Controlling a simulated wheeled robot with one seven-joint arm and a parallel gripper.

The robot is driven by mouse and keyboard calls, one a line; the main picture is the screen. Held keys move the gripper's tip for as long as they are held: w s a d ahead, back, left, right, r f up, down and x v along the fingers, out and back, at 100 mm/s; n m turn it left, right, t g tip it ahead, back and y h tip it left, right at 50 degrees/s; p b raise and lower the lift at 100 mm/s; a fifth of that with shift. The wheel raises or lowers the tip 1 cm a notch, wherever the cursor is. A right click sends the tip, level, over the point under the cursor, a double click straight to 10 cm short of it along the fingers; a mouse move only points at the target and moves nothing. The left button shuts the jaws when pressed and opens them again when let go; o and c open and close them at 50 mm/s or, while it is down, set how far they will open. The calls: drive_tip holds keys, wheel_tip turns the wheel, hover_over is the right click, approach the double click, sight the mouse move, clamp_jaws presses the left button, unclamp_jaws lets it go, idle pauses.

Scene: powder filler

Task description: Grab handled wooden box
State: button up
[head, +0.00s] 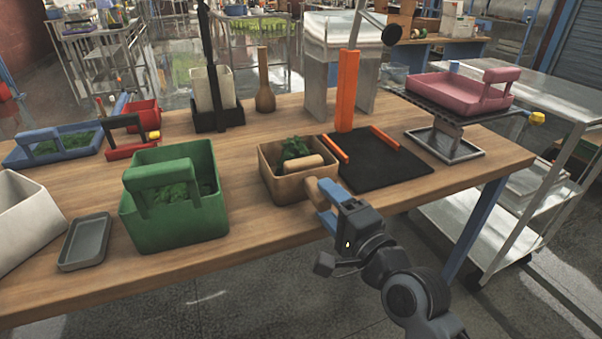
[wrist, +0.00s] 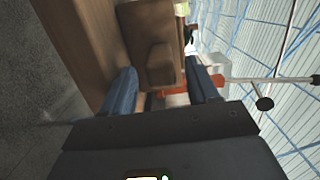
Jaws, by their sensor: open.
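The handled wooden box (head: 268,187) stands near the front edge of the wooden table, with green leaves and a light wooden piece inside. A rounded wooden handle (head: 325,190) sticks out on its near right side. My gripper (head: 322,205), with blue fingers, is right at this handle. In the wrist view, the box (wrist: 148,25) is straight ahead and its handle (wrist: 160,66) shows between the two spread fingers of my gripper (wrist: 163,80), with gaps on both sides. I cannot tell how far the handle reaches between the fingers.
A green handled box (head: 175,225) and a grey tray (head: 84,243) stand to the left. A black mat (head: 385,172) with orange rods and an upright orange post (head: 347,90) are to the right and behind. A pink handled tray (head: 460,92) sits on a stand at the right.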

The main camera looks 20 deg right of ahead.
sight(317, 191)
drive_tip(key=shift+w+a+r+p, duration=0.1)
drive_tip(key=shift+w+a+p, duration=0.1)
drive_tip(key=shift+w, duration=0.8)
drive_tip(key=shift+w+a+p, duration=0.1)
drive_tip(key=shift+w+a, duration=0.1)
drive_tip(key=shift+w, duration=0.75)
drive_tip(key=shift+c, duration=0.2)
drive_tip(key=shift+r, duration=0.1)
clamp_jaws()
